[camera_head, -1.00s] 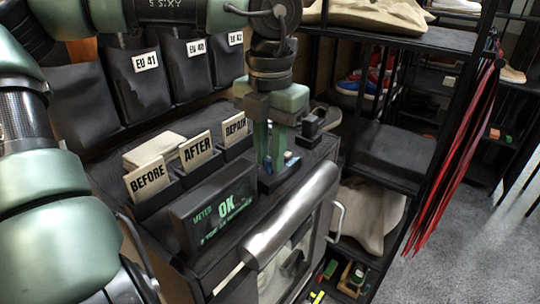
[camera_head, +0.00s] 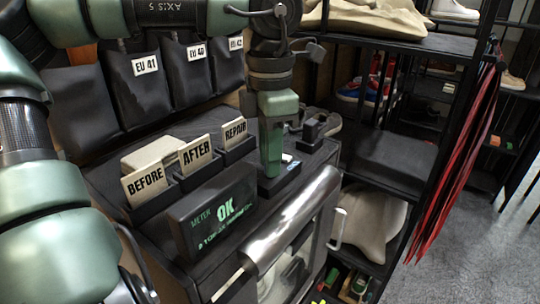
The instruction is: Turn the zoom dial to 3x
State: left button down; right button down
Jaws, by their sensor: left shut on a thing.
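My left gripper (camera_head: 271,168) points straight down over the right part of the bench top. A small light blue-white patch shows on the block just right of the fingertips. My right gripper is not in view.
A dark meter box (camera_head: 213,222) reading "OK" stands left of the block. Card holders with BEFORE (camera_head: 145,184), AFTER (camera_head: 196,155) and REPAIR (camera_head: 235,133) cards stand behind it. A small black object (camera_head: 313,132) stands close behind the block. A silver bar (camera_head: 293,220) runs along the front.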

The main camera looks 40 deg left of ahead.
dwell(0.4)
pick_arm(q)
jog(key=c, duration=1.3)
grip_release()
notch_tip(320, 180, up, 8)
jog(key=shift+f+b, duration=0.1)
jog(key=shift+b, duration=0.45)
